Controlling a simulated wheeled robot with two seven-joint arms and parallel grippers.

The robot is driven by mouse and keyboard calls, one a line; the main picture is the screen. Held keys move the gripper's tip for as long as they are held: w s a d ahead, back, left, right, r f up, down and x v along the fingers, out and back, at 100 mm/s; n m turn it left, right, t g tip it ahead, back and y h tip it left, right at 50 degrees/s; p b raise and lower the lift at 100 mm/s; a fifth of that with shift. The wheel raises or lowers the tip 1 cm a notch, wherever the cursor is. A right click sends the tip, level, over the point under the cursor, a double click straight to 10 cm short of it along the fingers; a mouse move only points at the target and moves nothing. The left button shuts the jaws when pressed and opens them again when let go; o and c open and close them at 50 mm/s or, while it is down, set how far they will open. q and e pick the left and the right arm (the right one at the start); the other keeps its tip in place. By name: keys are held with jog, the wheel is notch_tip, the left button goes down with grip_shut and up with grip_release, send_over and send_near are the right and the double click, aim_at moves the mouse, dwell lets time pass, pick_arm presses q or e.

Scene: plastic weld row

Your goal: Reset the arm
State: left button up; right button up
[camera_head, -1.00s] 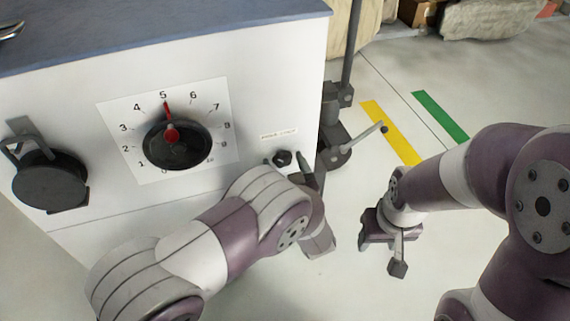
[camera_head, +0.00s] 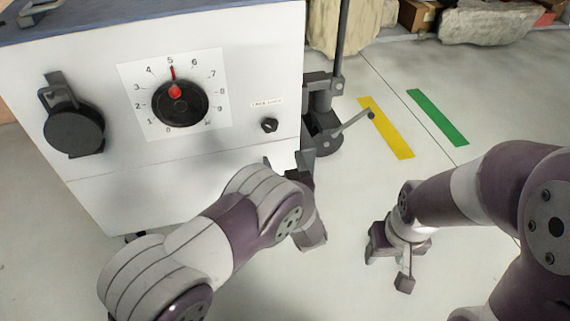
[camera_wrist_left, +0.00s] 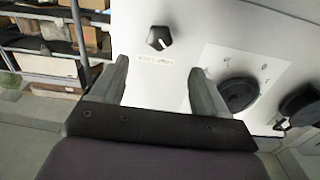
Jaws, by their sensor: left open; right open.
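My left gripper (camera_head: 290,166) is in front of the lower right part of a white cabinet (camera_head: 230,170), below a small black knob (camera_head: 269,125). In the left wrist view its two fingers (camera_wrist_left: 158,85) are apart with nothing between them, and the small knob (camera_wrist_left: 159,38) shows beyond them. My right gripper (camera_head: 396,262) hangs over the floor at the right, with nothing seen in it; its fingertips are hard to make out. The cabinet's large black dial (camera_head: 185,108) has a red pointer (camera_head: 174,90) at about 5.
A black latch-like handle (camera_head: 74,132) is on the cabinet's left. A dark post with a lever (camera_head: 345,130) stands beside the cabinet's right edge. Yellow (camera_head: 386,128) and green (camera_head: 438,117) floor strips lie beyond. The floor around the right gripper is clear.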

dwell(0.3)
pick_arm(q)
jog(key=s+d+f+m+g+h+p, duration=0.1)
jog(key=s+d+f+m+g+h, duration=0.3)
jog(key=s+f+g+h, duration=0.45)
jog(key=s+a+r+m+g+y+p, duration=0.1)
jog(key=s+a+r+g+y, duration=0.1)
jog(key=s+a+r+g, duration=0.4)
jog(key=s+a+r+g+y+p, duration=0.1)
jog(key=s+a+r+g+p, duration=0.3)
jog(key=s+a, duration=0.65)
jog(key=a+r+n+t, duration=0.2)
jog(key=a+r+t, duration=0.15)
jog(key=r, duration=0.45)
notch_tip(320, 180, up, 36)
jog(key=p, duration=3.7)
jog(key=shift+s+g, duration=0.15)
jog(key=shift+g, duration=0.25)
jog(key=shift+d, duration=0.1)
